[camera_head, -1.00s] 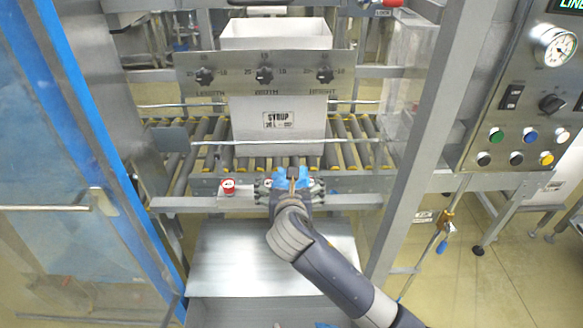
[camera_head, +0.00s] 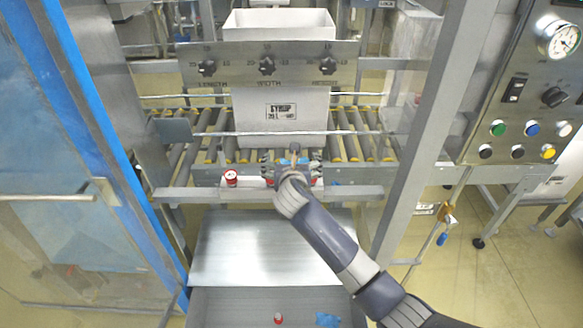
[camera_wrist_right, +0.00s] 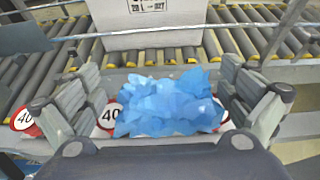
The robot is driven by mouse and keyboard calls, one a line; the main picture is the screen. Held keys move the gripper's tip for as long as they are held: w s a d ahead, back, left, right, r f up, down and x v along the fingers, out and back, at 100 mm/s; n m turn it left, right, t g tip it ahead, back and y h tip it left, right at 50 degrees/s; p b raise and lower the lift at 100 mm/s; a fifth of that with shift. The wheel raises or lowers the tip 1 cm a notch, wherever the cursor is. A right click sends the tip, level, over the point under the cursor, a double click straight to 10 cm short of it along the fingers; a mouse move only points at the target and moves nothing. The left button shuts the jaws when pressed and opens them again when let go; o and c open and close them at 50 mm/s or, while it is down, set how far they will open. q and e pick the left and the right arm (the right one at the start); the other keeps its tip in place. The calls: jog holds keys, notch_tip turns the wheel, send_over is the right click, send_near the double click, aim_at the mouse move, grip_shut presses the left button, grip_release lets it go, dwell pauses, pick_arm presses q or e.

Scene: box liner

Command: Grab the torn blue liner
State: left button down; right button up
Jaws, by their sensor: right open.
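The torn blue liner (camera_wrist_right: 168,105) is a crumpled, ragged blue sheet. In the right wrist view it lies between the fingers of my right gripper (camera_wrist_right: 163,80), on a shelf in front of the rollers. The fingers stand wide open on either side of it; I cannot tell whether they touch it. In the head view my right gripper (camera_head: 294,158) is at the shelf below the white box, and only a little blue of the liner (camera_head: 286,162) shows around it. My left gripper is not in view.
A white box (camera_head: 281,103) marked SYRUP stands on the roller conveyor (camera_head: 358,145) behind the shelf. Red and white round labelled pieces (camera_head: 231,178) sit beside the liner. A grey bin (camera_head: 235,305) below holds a red piece (camera_head: 278,318) and a blue scrap (camera_head: 327,319).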

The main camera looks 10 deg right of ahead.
jog(key=shift+w, duration=0.15)
jog(key=c, duration=0.8)
